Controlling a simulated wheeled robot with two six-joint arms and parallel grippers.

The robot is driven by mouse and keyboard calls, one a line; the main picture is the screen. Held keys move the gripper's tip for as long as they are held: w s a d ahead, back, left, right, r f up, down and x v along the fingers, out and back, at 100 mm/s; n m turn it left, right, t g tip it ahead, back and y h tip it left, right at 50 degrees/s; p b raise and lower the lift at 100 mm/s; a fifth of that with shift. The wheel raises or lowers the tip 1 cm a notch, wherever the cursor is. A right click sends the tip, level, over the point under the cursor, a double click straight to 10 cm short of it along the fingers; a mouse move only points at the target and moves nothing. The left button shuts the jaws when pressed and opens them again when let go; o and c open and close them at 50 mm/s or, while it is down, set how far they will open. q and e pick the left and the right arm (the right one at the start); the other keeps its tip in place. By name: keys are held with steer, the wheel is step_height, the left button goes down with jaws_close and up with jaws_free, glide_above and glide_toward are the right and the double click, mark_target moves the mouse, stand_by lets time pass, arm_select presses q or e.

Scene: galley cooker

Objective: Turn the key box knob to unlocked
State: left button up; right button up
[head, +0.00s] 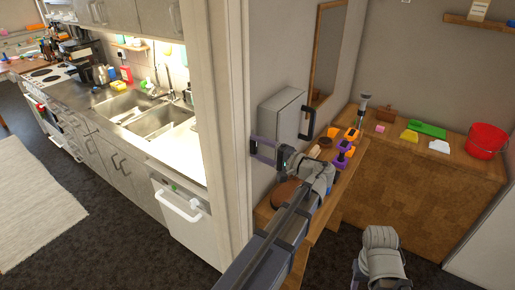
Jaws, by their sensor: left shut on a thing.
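The key box (281,122) is a grey box on the wall in the middle of the head view, with a black handle (308,122) on its right side. My left gripper (256,149) reaches its lower left side, with purple fingers around the spot where the knob sits. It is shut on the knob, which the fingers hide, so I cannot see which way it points. My right arm shows at the bottom right, well away from the box. Only a small purple part of its gripper (355,278) shows at the lower edge.
A wooden ledge under the box holds a brown round thing (285,193) and purple and orange items (344,153). The wooden counter at right carries a red bucket (486,140) and a green thing (427,129). A door frame stands left of the box, beside the kitchen sink (160,120).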

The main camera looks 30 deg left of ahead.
arm_select(q)
steer(key=o, duration=1.3)
steer(key=shift+d, duration=0.1)
steer(key=d, duration=0.7)
steer(key=shift+s+d, duration=0.25)
steer(key=shift+d, duration=0.05)
steer(key=s+d+f+m+h, duration=0.1)
steer(key=s+d+f+h, duration=0.55)
steer(key=f, duration=0.35)
steer(key=s+d+f+m+h, duration=0.1)
steer(key=s+d+f+h, duration=0.45)
steer(key=d+f, duration=0.35)
steer(key=s+d+f+h, duration=0.1)
steer(key=d, duration=0.1)
steer(key=s+d+f+g+h, duration=0.1)
steer(key=d+h, duration=0.1)
steer(key=s+d+f+m+h+b, duration=0.1)
steer(key=s+d+f, duration=0.1)
steer(key=d, duration=0.1)
steer(key=shift+s+h, duration=0.1)
steer(key=shift+h, duration=0.3)
